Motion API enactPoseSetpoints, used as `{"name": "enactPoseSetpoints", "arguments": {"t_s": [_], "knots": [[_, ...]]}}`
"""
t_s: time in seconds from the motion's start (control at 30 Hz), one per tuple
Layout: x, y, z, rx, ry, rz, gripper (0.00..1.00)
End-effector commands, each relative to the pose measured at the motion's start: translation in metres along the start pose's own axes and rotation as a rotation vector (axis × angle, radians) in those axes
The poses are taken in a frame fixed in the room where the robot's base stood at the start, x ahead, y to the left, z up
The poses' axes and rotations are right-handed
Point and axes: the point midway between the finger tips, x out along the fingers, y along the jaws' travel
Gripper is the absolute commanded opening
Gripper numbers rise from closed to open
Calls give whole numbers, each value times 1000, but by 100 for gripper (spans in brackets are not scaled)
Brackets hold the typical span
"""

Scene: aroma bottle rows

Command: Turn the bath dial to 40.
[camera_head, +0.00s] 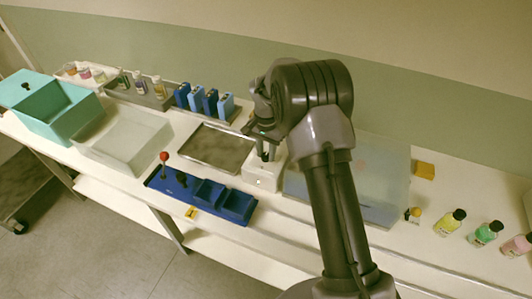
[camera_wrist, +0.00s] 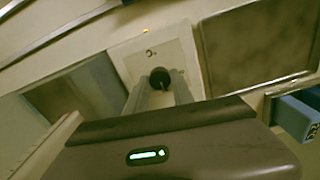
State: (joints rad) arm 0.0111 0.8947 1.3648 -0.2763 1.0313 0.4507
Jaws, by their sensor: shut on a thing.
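The bath dial is a dark round knob (camera_wrist: 160,78) on a small white box (camera_wrist: 126,58). In the head view the white box (camera_head: 262,178) stands right of the metal-rimmed bath (camera_head: 216,165), partly behind my gripper. My gripper (camera_head: 264,152) points down onto the box from above. In the wrist view my gripper's two fingers (camera_wrist: 161,88) are shut on the dial, one on each side. A small dark mark shows on the box face beyond the dial; I cannot read the dial's setting or a 40.
A blue holder (camera_head: 205,193) with a red-topped stick is in front of the bath. A translucent panel (camera_head: 385,185) lies right of the dial box.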

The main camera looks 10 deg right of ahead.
Motion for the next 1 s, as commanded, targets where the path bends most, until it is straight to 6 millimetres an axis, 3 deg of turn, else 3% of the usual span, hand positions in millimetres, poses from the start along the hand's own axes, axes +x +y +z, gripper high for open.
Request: {"name": "enactPoseSetpoints", "arguments": {"t_s": [0.77,0.8,0.9,1.0], "knots": [[-1,0,0,88,1,-1,0],[-1,0,0,88,1,-1,34],[0,0,0,87,1,-1,50],[0,0,0,87,1,-1,50]]}}
